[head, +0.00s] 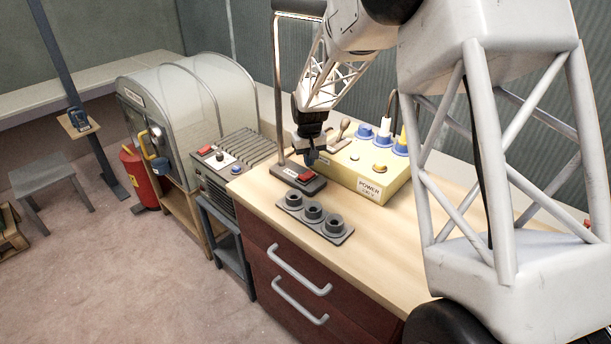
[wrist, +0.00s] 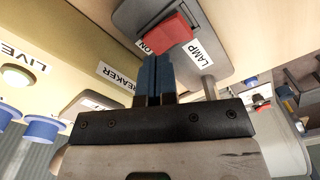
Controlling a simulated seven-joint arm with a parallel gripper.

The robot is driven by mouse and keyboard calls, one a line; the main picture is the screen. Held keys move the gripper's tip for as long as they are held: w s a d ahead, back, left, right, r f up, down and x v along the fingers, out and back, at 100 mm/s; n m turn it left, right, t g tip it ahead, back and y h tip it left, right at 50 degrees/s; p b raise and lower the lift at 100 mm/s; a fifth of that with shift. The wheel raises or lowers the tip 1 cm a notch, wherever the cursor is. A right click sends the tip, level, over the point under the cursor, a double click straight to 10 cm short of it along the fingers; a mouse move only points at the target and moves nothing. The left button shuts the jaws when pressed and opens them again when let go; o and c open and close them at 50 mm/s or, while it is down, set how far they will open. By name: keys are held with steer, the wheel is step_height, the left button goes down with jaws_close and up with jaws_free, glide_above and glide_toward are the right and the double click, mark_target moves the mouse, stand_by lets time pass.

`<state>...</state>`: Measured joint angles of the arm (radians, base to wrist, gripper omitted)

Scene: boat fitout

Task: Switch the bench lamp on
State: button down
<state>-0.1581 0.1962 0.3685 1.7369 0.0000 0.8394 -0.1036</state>
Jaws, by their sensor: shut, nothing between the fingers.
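The bench lamp stands on the bench with a dark grey base (head: 290,182), a thin pole (head: 277,100) and a lamp head (head: 300,8) at the top. A pale strip shows along the head's underside; I cannot tell whether it is lit. A red rocker switch (head: 306,177) sits on the base. In the wrist view the red switch (wrist: 165,33) lies between labels reading ON and LAMP. My gripper (head: 312,160) is shut and empty, pointing down just above the base. In the wrist view its fingertips (wrist: 154,58) appear close to the switch; I cannot tell whether they touch.
A yellow power box (head: 372,192) with blue sockets and a breaker lever stands right behind the lamp base. A grey holder with three round cups (head: 313,212) lies in front. A grey control unit (head: 225,165) stands left. The bench front right is clear.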

mark_target(310, 175)
steer(key=shift+r, duration=2)
steer(key=s+d+r+m+t, duration=0.1)
steer(key=s+d+r, duration=0.3)
steer(key=s+r, duration=0.45)
steer(key=s+d+r, duration=0.4)
steer(key=s+r, duration=0.1)
steer(key=s, duration=0.7)
steer(key=s+d+m, duration=0.1)
steer(key=s+d, duration=0.1)
steer(key=s, duration=1.1)
steer(key=s+d+m+t, duration=0.1)
steer(key=s+d, duration=0.1)
steer(key=s, duration=1.2)
steer(key=shift+s+d+r+t, duration=0.3)
steer(key=shift+d+r, duration=0.05)
steer(key=shift+d, duration=0.05)
